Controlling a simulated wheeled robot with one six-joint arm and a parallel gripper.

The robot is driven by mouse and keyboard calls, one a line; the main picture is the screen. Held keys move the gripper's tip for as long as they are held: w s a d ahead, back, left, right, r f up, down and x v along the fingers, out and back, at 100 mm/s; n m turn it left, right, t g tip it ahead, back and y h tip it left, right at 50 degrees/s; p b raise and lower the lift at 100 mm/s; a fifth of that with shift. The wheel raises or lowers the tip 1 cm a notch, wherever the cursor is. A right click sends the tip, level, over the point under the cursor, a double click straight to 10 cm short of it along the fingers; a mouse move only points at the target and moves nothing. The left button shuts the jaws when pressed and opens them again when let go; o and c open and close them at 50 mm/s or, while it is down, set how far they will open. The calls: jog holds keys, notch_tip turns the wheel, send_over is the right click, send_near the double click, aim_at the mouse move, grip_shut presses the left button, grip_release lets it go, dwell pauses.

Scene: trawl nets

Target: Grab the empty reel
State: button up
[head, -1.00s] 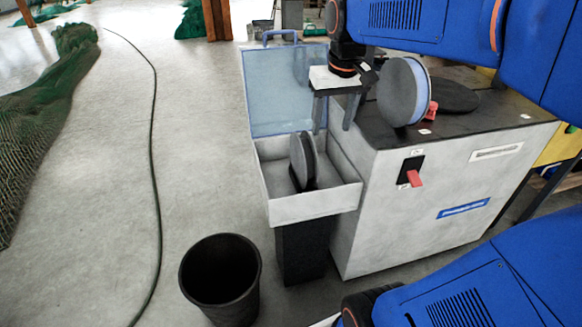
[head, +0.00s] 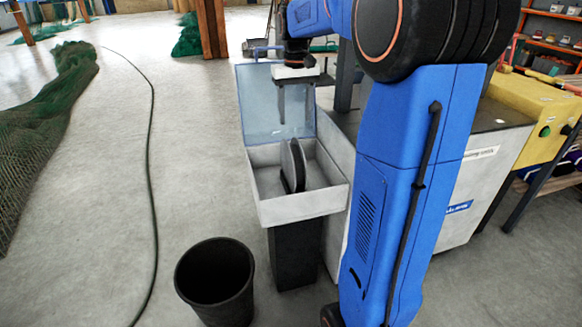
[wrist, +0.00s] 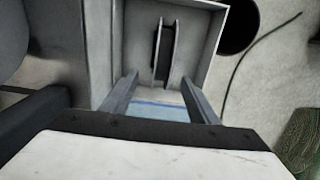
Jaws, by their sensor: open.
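A dark grey reel (head: 292,166) stands upright on edge in an open light-grey box (head: 300,205). In the wrist view the reel (wrist: 165,52) shows two flanges with a gap between them, and the gap looks empty. My gripper (head: 296,100) is open and empty above the back of the box, in front of its raised blue clear lid (head: 262,95). In the wrist view its fingers (wrist: 160,78) are wide apart, pointing toward the box, with the reel beyond them and between their lines. The reel on the machine top seen earlier is hidden by my arm in the head view.
The grey machine (head: 480,185) stands right of the box, mostly behind my arm. A black bin (head: 215,280) stands on the floor in front. A dark cable (head: 152,130) and green netting (head: 50,110) lie to the left.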

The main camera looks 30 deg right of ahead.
aim_at(293, 148)
notch_tip(293, 148, down, 9)
jog(key=shift+f, duration=0.1)
jog(key=shift+s+a+f, duration=0.1)
jog(key=shift+a+f, duration=0.15)
jog(key=shift+f, duration=1.1)
jog(key=shift+a+f, duration=0.2)
jog(key=shift+f, duration=1.1)
grip_shut()
